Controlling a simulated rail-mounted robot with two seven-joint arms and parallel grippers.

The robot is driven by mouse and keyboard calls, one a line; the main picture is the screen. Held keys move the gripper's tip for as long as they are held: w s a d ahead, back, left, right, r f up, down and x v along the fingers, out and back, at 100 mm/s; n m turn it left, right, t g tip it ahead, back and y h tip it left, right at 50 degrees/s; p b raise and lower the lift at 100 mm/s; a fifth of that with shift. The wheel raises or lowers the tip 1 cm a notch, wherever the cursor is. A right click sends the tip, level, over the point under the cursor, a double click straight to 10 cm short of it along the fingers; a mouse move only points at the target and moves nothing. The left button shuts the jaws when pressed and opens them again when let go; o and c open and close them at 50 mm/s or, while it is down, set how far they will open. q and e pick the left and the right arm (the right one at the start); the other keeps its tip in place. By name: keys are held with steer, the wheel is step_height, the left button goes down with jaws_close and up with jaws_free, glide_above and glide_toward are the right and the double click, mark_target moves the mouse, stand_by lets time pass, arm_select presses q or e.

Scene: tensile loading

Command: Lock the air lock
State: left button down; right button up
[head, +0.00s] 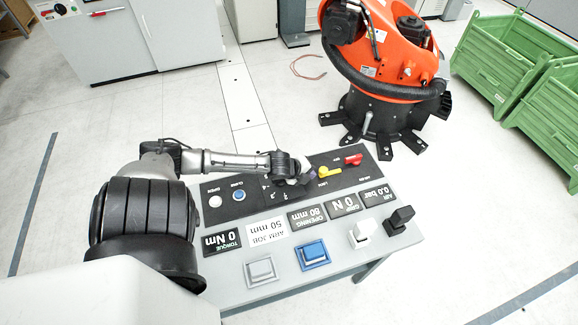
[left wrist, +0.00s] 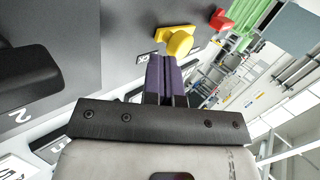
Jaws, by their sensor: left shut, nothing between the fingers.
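A yellow handle (head: 328,172) sits on the dark strip of the control panel, with small lettering beside it. It also shows in the left wrist view (left wrist: 176,41), just beyond my fingertips. A red handle (head: 353,160) sits to its right and shows at the top of the left wrist view (left wrist: 221,19). My left gripper (head: 311,177) is just left of the yellow handle in the head view. Its purple fingers (left wrist: 167,78) are shut together and empty. Whether the fingertips touch the yellow handle, I cannot tell. My right gripper is not in view.
The panel table (head: 236,291) carries label plates, a blue button (head: 239,195), a blue switch (head: 313,254), a grey switch (head: 260,270), and white (head: 361,235) and black (head: 399,220) knobs. An orange robot (head: 393,60) stands behind. Green crates (head: 500,62) are at the right.

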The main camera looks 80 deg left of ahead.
arm_select(q)
steer(key=shift+s+d+r+p, duration=0.1)
steer(key=shift+s+r+p, duration=0.15)
steer(key=shift+s+p, duration=0.15)
steer(key=shift+s+d+r+p, duration=0.1)
steer(key=shift+s+r+p, duration=0.15)
steer(key=shift+s, duration=0.2)
steer(key=p+v, duration=0.2)
steer(key=v, duration=0.7)
steer(key=shift+s, duration=0.2)
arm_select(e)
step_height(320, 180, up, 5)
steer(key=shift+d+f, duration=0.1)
arm_select(q)
steer(key=shift+f, duration=0.1)
